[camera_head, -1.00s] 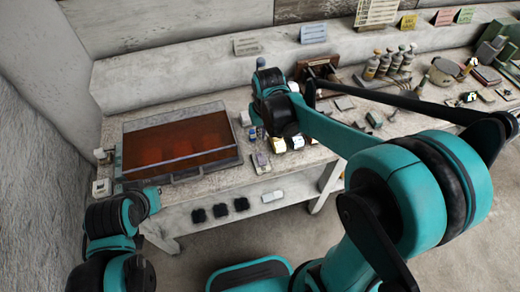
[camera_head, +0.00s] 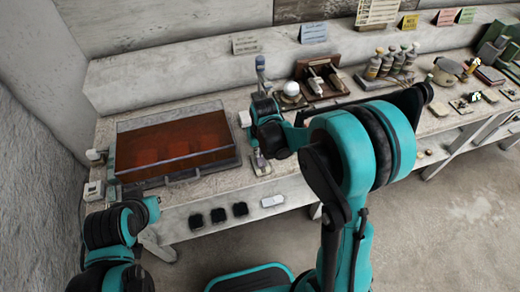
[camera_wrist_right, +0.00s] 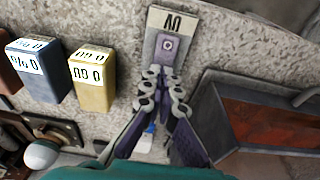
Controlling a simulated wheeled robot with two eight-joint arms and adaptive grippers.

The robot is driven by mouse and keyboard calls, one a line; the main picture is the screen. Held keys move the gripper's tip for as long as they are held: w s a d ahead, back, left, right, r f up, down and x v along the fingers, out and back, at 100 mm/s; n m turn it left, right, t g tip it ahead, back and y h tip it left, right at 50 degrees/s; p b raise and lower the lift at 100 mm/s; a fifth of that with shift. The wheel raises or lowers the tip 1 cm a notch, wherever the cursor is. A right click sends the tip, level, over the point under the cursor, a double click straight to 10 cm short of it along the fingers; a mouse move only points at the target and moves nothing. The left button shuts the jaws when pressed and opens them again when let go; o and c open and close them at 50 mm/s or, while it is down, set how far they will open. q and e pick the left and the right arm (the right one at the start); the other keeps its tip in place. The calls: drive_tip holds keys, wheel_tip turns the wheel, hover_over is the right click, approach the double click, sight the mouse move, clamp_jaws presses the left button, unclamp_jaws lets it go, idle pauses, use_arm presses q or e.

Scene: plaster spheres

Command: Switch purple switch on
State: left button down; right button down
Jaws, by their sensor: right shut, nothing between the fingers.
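The purple switch (camera_wrist_right: 168,46) sits on a pale plate with a dark-marked label at the top of the right wrist view. I cannot tell which way it is set. The same plate shows in the head view as a small plate (camera_head: 261,164) at the bench's front edge, just below my right wrist. My right gripper (camera_wrist_right: 163,78) is shut and empty, its fingertips just below the switch in the wrist picture. I cannot tell whether they touch it. My left arm is at the lower left of the head view; its fingers do not show.
A blue block (camera_wrist_right: 38,70) and a yellow block (camera_wrist_right: 92,80) stand left of the switch in the wrist view. A glass-topped red-brown box (camera_head: 175,146) lies left on the bench. Black squares (camera_head: 218,215) and a white one (camera_head: 272,201) are on the bench front.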

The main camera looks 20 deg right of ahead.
idle(0.3)
drive_tip(key=shift+w+f+g, duration=0.25)
drive_tip(key=shift+f+g, duration=0.2)
drive_tip(key=shift+g, duration=0.15)
drive_tip(key=shift+s, duration=0.2)
drive_tip(key=shift+s+r, duration=0.2)
drive_tip(key=shift+s, duration=0.45)
